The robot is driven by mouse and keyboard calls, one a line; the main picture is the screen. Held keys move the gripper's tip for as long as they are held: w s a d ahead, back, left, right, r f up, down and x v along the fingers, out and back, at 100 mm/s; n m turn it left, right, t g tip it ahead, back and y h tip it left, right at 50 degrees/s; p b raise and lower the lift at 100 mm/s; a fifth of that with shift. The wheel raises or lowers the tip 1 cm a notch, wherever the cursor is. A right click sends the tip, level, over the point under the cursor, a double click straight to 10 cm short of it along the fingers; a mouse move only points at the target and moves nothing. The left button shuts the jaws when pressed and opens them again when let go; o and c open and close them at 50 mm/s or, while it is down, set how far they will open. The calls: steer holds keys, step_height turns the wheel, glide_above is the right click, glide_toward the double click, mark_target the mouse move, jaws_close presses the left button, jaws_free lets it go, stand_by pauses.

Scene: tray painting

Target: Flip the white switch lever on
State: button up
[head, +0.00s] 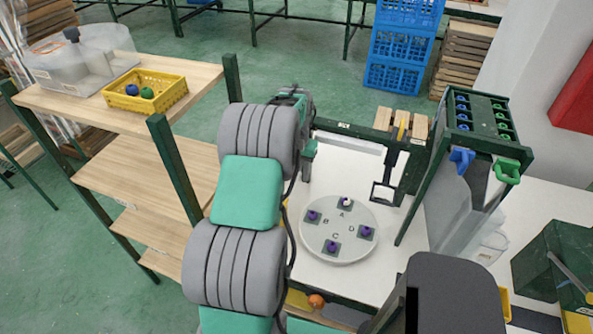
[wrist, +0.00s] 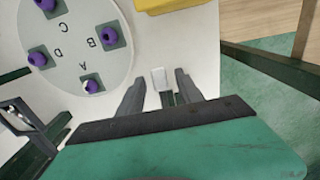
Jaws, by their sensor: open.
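My gripper (wrist: 159,84) is open in the wrist view, its two dark fingers spread apart. A small white block-like piece, which looks like the white switch lever (wrist: 158,76), shows between the fingertips, with a darker base just below it. I cannot tell from this view whether the fingers touch it or which way it is tipped. In the head view my arm covers the spot, and the lever cannot be made out; only part of my gripper (head: 309,150) shows at the left edge of the white table.
A round grey disc (head: 315,244) with purple knobs on pads marked A to D lies on the white table (head: 400,265). A dark rack (head: 480,125) with blue and green items stands right. A yellow tray (head: 150,102) sits on the wooden shelf left. A yellow object (wrist: 165,3) shows in the wrist view.

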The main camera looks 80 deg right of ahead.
steer(key=shift+f, duration=0.2)
jaws_close()
stand_by(0.3)
stand_by(1.0)
